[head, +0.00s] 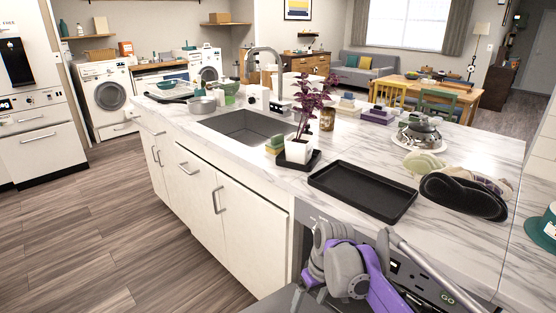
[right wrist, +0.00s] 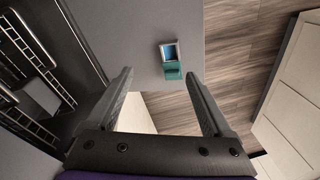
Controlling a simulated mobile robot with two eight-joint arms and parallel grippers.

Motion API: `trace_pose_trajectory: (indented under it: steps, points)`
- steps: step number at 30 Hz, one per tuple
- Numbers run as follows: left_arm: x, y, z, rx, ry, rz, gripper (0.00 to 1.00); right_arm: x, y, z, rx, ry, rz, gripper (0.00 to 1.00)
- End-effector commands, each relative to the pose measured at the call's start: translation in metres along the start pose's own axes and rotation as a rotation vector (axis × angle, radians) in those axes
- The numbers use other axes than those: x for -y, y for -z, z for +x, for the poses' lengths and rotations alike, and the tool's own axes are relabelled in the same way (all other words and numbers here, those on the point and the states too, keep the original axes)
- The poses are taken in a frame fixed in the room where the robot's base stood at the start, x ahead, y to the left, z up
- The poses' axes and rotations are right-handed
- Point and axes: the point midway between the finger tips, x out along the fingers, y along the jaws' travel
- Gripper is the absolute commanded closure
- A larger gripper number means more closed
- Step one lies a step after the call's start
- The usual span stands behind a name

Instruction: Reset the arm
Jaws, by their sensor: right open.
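My right arm, purple and grey, shows at the bottom right of the head view, in front of the counter and beside the dishwasher panel. In the right wrist view my right gripper (right wrist: 160,82) has two dark fingers spread wide apart with nothing between them. Beyond the fingertips is a grey flat surface (right wrist: 220,30) bearing a small teal and blue item (right wrist: 171,59). My left gripper is not in the head view.
Dark racks (right wrist: 40,100) lie left of the gripper. The wooden floor (head: 110,240) at left is clear.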

Motion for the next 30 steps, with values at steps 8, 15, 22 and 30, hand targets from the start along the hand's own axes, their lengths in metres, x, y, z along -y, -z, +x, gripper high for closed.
trace_pose_trajectory:
  steps: [8,15,22,30]
  points:
    - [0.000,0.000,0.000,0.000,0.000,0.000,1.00,0.004,-0.113,-0.018,-0.126,-0.115,0.185,0.15]
    - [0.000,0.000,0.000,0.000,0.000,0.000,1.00,0.011,-0.200,-0.001,-0.233,-0.192,0.318,0.15]
    - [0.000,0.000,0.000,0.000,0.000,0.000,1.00,0.018,-0.257,0.024,-0.308,-0.237,0.402,0.15]
    - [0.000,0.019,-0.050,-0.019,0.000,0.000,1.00,0.027,-0.270,-0.019,-0.353,-0.256,0.428,0.15]
